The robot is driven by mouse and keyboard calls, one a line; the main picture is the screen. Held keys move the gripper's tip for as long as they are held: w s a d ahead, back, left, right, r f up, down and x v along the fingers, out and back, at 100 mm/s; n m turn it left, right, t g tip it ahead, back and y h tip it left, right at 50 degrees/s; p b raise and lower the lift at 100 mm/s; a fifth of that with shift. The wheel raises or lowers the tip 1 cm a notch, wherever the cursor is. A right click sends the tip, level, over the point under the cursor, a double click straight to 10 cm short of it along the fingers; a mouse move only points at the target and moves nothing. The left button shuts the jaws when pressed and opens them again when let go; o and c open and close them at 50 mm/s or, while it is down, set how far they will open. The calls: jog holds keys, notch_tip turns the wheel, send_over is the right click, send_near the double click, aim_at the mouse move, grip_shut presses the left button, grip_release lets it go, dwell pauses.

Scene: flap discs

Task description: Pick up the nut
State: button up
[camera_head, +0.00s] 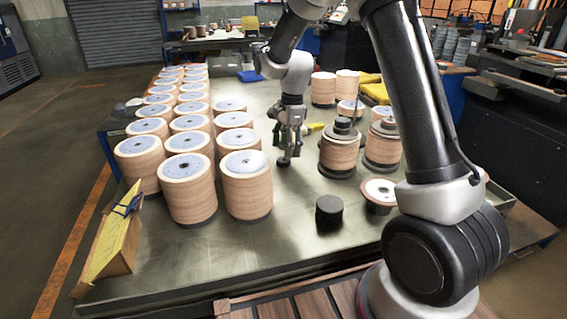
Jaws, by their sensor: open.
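I cannot clearly make out a nut. My gripper (287,152) points down over the metal table (280,240), between the left rows of disc stacks and the right ones. It is open, and its fingertips look close to the table top. A small dark spot shows at the fingertips, and I cannot tell whether it is a nut or part of the fingers. A short black cylinder (328,212) stands on the table nearer to me. Dark pieces sit on top of a disc stack (338,157) to the right of the gripper.
Several tall flap disc stacks (247,187) fill the table's left side. Another stack (382,148) and a low disc piece (378,193) stand at the right. A yellow and brown box (113,245) lies at the front left corner. The front middle of the table is clear.

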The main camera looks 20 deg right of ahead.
aim_at(284, 162)
jog(key=f, duration=0.4)
jog(key=shift+a, duration=0.35)
jog(key=c, duration=1.1)
jog(key=shift+r, duration=0.1)
